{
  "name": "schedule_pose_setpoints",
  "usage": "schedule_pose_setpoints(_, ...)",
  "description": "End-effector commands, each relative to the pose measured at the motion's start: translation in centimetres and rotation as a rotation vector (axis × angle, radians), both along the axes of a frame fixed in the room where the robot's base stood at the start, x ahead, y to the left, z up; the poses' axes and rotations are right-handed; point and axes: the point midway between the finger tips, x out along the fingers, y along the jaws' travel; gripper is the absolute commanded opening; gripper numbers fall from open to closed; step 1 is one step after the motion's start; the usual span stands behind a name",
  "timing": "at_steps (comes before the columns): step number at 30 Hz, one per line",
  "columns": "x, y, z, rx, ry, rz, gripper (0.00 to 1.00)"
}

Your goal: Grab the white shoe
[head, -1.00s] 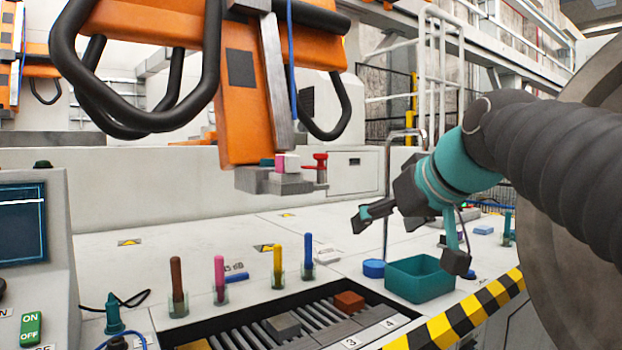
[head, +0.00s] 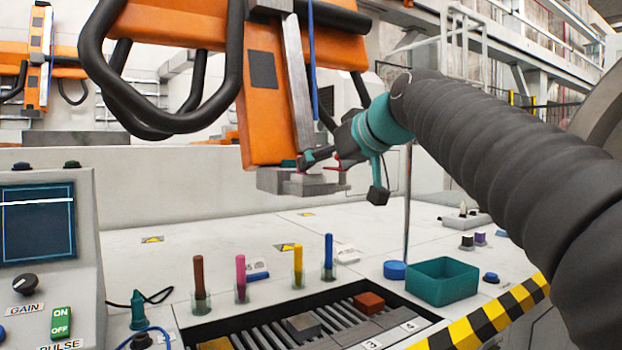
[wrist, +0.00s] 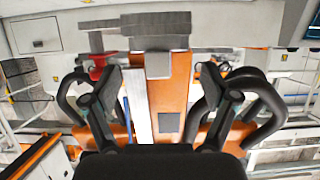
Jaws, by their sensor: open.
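In the head view, my gripper (head: 312,160) is at the lower end of the orange hanging unit, in front of the grey ledge (head: 290,183). Its fingers are apart. The small white block with a pink part, seen on this ledge earlier, is now hidden behind my gripper; I take it for the white shoe. In the wrist view, my gripper (wrist: 160,82) has its two fingers spread either side of the orange column, with a grey block (wrist: 158,66) between and beyond them. I cannot make out the white shoe there, nor any contact.
A red clamp (wrist: 97,70) is close beside one finger. Black loop handles (head: 165,70) hang at the left of the orange column (head: 262,110). Below are coloured sticks in glass holders, a teal bin (head: 442,282) and a roller tray (head: 330,325).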

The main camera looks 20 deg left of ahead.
Motion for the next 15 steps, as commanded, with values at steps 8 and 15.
schedule_pose_setpoints(8, 0.9, 1.0, -0.5, 0.001, 0.000, 0.001, 0.85)
schedule_pose_setpoints(15, 3.0, 3.1, -1.7, 0.000, 0.002, 0.001, 0.85)
